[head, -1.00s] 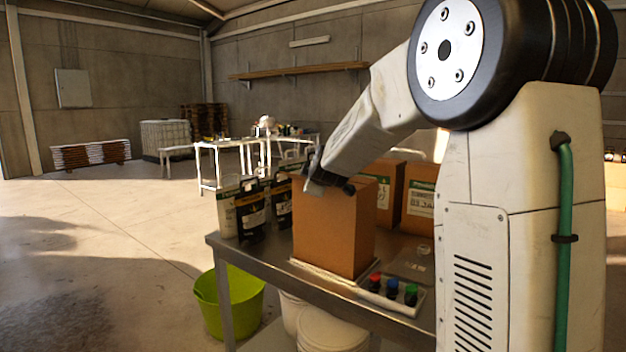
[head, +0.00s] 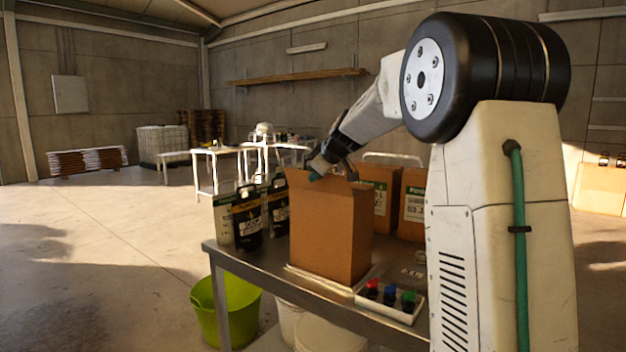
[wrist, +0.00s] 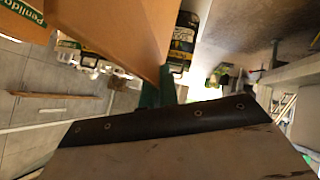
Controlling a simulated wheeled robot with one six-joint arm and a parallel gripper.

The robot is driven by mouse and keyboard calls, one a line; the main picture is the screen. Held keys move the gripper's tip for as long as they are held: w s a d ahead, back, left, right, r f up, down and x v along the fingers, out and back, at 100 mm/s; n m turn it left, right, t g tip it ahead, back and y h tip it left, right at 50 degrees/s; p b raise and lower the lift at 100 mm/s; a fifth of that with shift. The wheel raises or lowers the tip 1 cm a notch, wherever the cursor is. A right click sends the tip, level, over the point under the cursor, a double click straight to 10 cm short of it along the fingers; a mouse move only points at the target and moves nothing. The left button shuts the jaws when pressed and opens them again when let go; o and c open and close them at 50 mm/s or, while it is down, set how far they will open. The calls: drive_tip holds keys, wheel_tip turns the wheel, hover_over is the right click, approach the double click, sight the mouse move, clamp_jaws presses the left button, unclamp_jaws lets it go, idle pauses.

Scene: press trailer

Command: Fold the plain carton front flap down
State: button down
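The plain carton (head: 330,235) is a tall brown box standing upright on the metal table. Brown board along its upper edge reaches up to my gripper, but I cannot clearly tell the front flap's angle. My gripper (head: 322,167) is at the carton's top, with teal tips close to the upper edge; contact is unclear. In the wrist view, a brown board face (wrist: 135,35) of a carton lies close beside the green fingers (wrist: 160,92). How far apart the fingers are cannot be made out. The carton's inside is hidden.
Labelled cartons (head: 414,205) stand behind the plain one. Black-and-yellow containers (head: 247,218) stand to its left. A tray with red, blue and green knobs (head: 390,298) lies in front on the table (head: 262,272). A green tub (head: 228,305) is on the floor.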

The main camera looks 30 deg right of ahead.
drive_tip(key=d+y, duration=0.1)
drive_tip(key=m+g+y, duration=0.1)
drive_tip(key=w+d+m+y, duration=0.1)
drive_tip(key=shift+d+r+y, duration=0.3)
drive_tip(key=shift+w+d+f+m+g+y, duration=0.3)
drive_tip(key=shift+d+m+y, duration=0.45)
drive_tip(key=shift+y, duration=0.5)
drive_tip(key=shift+w+d+f+m+g+y, duration=0.15)
drive_tip(key=shift+d+f+m+g+y, duration=0.45)
drive_tip(key=shift+y, duration=0.7)
drive_tip(key=shift+w+d+f+m+g+y, duration=0.25)
drive_tip(key=shift+d+m+y, duration=0.65)
drive_tip(key=shift+y, duration=0.35)
drive_tip(key=c, duration=2.1)
unclamp_jaws()
drive_tip(key=o, duration=0.5)
drive_tip(key=shift+c, duration=0.2)
drive_tip(key=shift+v, duration=3.9)
